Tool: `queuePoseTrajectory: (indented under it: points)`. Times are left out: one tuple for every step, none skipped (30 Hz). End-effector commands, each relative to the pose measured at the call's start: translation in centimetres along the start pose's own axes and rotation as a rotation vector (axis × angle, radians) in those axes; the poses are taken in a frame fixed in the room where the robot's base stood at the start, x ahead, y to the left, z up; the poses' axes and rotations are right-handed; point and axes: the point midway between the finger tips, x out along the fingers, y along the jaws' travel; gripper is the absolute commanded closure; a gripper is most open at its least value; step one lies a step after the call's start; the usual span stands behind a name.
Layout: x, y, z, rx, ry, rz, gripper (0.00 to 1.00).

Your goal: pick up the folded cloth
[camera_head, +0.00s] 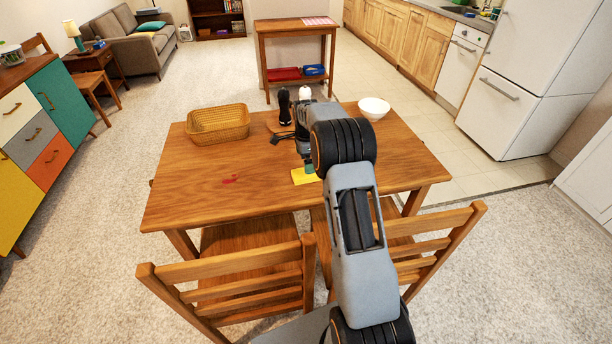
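A yellow flat piece (303,176), which looks like the folded cloth, lies on the wooden table (195,170) near its front edge. My arm hides its right side. My gripper (307,163) points down over the table at the back edge of the yellow piece. A small green patch shows at its lower end; I cannot tell what it is. The fingers are mostly hidden behind my arm, so I cannot see whether they are open, or whether they touch the cloth.
A wicker basket (218,124) stands at the table's back left. A dark grinder (284,106) stands at the back, and a white bowl (374,108) at the back right. A small red mark (230,180) is on the tabletop. Two chairs (235,278) stand at the front. The left tabletop is mostly clear.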

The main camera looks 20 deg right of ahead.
Motion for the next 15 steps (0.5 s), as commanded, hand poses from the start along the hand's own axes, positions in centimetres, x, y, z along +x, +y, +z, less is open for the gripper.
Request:
queuePoseTrajectory:
  points:
    - [0.5, 0.0, 0.0, 0.0, 0.0, 0.001, 0.0]
    - [0.7, 0.0, 0.0, 0.0, 0.0, 0.001, 0.0]
    - [0.8, 0.0, 0.0, -0.001, 0.0, -0.001, 0.0]
    - [0.9, 0.0, 0.0, -0.001, 0.0, -0.001, 0.0]
    - [1.0, 0.0, 0.0, -0.001, 0.0, -0.001, 0.0]
    - [1.2, 0.0, 0.0, -0.001, 0.0, -0.001, 0.0]
    - [1.4, 0.0, 0.0, -0.001, 0.0, 0.0, 0.0]
    - [1.7, 0.0, 0.0, -0.001, 0.0, 0.001, 0.0]
    - [2.2, -0.1, 0.0, -0.001, 0.0, 0.002, 0.0]
    - [2.6, -0.1, 0.0, -0.001, 0.0, 0.002, 0.0]
    - [3.0, -0.2, 0.0, -0.001, 0.0, 0.002, 0.0]
    - [3.6, -0.2, -0.1, -0.001, 0.0, 0.003, 0.0]
    - [4.0, -0.3, -0.1, -0.001, 0.0, 0.003, 0.0]
    - [4.4, -0.3, -0.1, -0.001, 0.0, 0.001, 0.0]
    - [4.9, -0.3, -0.1, -0.001, 0.0, 0.001, 0.0]
